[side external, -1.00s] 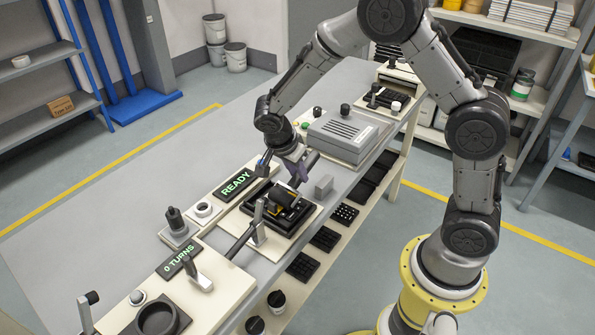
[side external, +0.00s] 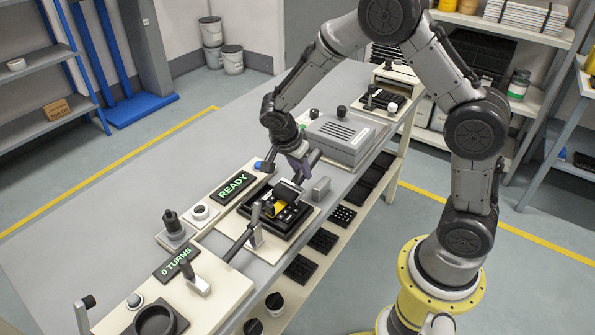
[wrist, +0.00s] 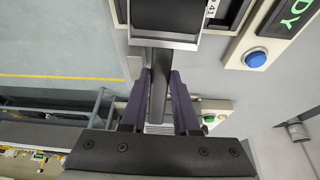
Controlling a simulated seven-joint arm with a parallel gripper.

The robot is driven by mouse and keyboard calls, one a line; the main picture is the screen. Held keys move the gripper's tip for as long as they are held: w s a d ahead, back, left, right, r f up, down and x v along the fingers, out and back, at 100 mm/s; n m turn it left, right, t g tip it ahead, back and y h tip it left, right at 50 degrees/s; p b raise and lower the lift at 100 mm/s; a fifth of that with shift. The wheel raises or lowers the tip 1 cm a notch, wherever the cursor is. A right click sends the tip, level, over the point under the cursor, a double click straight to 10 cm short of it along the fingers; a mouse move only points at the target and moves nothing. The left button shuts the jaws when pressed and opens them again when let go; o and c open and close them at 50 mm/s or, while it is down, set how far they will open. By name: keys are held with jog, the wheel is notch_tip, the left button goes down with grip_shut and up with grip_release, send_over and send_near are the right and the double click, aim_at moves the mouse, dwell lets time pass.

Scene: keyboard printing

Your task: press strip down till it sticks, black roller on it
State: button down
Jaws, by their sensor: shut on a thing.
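My gripper (side external: 300,164) is shut on the grey handle of the black roller. In the wrist view, my gripper's two purple fingers (wrist: 160,100) hold the handle from both sides, and the black roller (wrist: 168,14) sits in its metal frame at the top edge. In the side view, the roller (side external: 288,191) is at the far end of the black tray (side external: 292,219) on the bench. A yellow strip (side external: 276,209) shows in the tray, just nearer the camera than the roller. Whether the roller touches the strip cannot be told.
A READY sign (side external: 234,186) and a blue button (wrist: 256,57) are beside the tray. A small grey block (side external: 321,189) stands right of it, a grey post with a clamp (side external: 255,228) in front. A grey box unit (side external: 345,138) is behind. The bench's left side is clear.

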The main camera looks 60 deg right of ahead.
jog(key=shift+s+d, duration=0.15)
jog(key=shift+d, duration=0.35)
jog(key=shift+a, duration=0.15)
jog(key=shift+a, duration=1.65)
jog(key=shift+d, duration=0.1)
jog(key=shift+d, duration=1.7)
jog(key=shift+f, duration=0.1)
jog(key=shift+a, duration=0.15)
jog(key=shift+a, duration=1.4)
